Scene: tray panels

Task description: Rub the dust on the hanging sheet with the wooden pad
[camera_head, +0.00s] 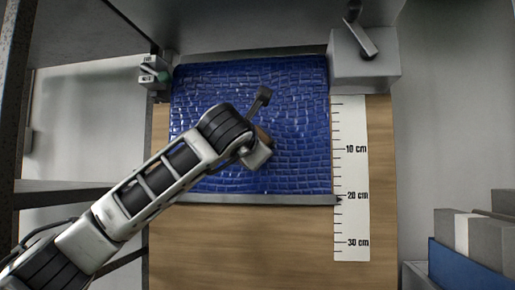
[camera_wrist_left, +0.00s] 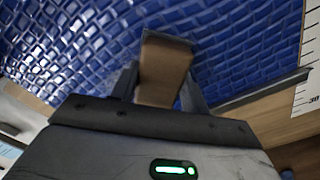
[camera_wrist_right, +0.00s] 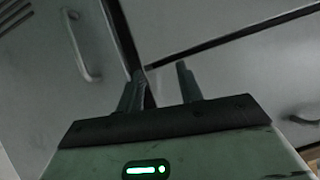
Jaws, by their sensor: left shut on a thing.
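The hanging sheet (camera_head: 295,100) is glossy blue with a brick-like relief, in the middle of the head view; it also fills the top of the left wrist view (camera_wrist_left: 80,45). My left gripper (camera_wrist_left: 163,88) is shut on the wooden pad (camera_wrist_left: 163,70), a tan block between its two fingers. The pad's far end is at or very close to the sheet; I cannot tell whether it touches. In the head view my left arm covers the sheet's lower left middle and most of the pad. I cannot make out dust. My right gripper (camera_wrist_right: 158,85) is open and empty, away from the sheet.
A dark bar (camera_head: 270,200) runs along the sheet's lower edge. A white ruler strip (camera_head: 350,215) is on its right, over a wooden panel (camera_head: 240,245). A grey box (camera_head: 375,70) is at top right. Grey and blue panels (camera_head: 480,240) stand at lower right.

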